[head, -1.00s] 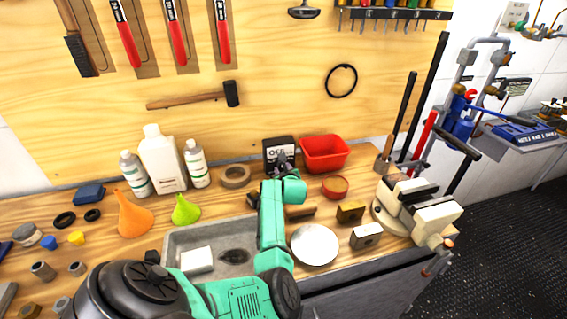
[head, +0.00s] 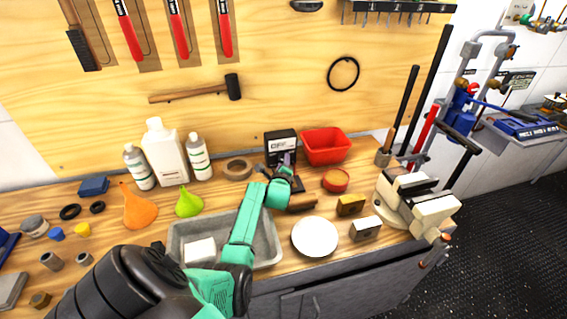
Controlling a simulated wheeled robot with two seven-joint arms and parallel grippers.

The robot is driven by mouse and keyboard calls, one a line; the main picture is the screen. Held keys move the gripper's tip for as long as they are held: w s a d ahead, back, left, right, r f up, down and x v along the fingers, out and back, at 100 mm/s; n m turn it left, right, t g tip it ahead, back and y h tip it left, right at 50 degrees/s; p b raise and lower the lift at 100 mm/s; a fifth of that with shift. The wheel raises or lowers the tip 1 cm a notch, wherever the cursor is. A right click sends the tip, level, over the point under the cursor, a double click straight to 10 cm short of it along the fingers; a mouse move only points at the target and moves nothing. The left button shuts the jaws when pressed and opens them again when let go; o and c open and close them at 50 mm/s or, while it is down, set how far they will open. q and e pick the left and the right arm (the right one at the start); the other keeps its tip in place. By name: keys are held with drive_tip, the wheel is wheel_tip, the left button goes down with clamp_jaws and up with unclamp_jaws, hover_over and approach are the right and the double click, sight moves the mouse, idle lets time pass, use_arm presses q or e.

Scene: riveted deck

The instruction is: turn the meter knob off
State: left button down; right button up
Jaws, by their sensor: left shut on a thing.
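The meter (head: 281,144) is a dark box with a pale display face, standing at the back of the wooden bench against the board. Its display seems to read "OFF". My left gripper (head: 277,171) is at the meter's lower front, shut on what appears to be the meter knob. The knob itself is mostly hidden by the fingers and too small to make out. My right gripper is not in the picture.
A red bin (head: 326,147) stands just right of the meter, and a tape roll (head: 238,169) lies to its left. A grey tray (head: 187,232) lies under my left arm. A white plate (head: 315,237) and a vise (head: 413,204) are to the right.

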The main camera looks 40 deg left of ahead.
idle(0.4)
use_arm(q)
drive_tip(key=shift+c, duration=2.2)
unclamp_jaws()
drive_tip(key=shift+a, duration=0.1)
drive_tip(key=v, duration=1.4)
drive_tip(key=shift+s+d, duration=0.2)
